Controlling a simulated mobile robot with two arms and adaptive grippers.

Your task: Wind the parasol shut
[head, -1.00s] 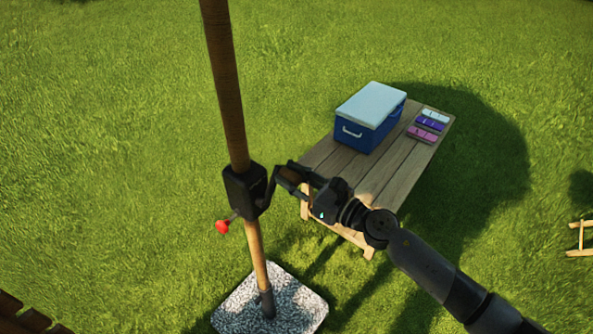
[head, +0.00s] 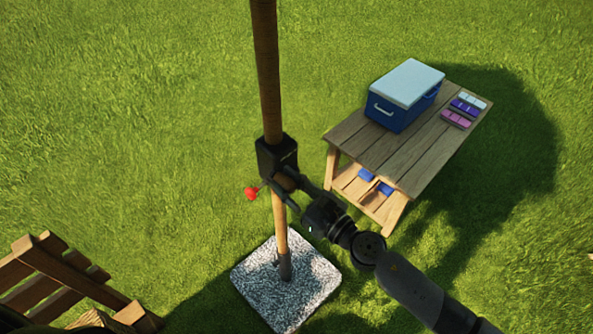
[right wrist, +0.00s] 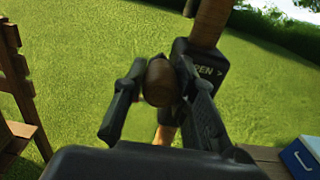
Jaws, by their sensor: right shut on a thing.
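The parasol's wooden pole (head: 265,70) rises out of the head view's top edge; its canopy is not visible. A black crank housing (head: 276,150) is fixed around the pole, and a red knob (head: 251,193) sticks out at its lower left. In the right wrist view the housing (right wrist: 203,66) bears partly hidden lettering ending in "PEN >". My right gripper (head: 286,187) is shut on the brown crank handle (right wrist: 162,82), its fingers on both sides. The handle is at the housing's lower front. The crank arm is mostly hidden. My left gripper is not in view.
A speckled stone base (head: 250,283) holds the pole's foot. A wooden table (head: 405,165) at the right carries a blue cooler (head: 400,105) with a pale lid and several small coloured cases (head: 465,108). Wooden furniture (head: 65,275) stands lower left. Grass lies open between.

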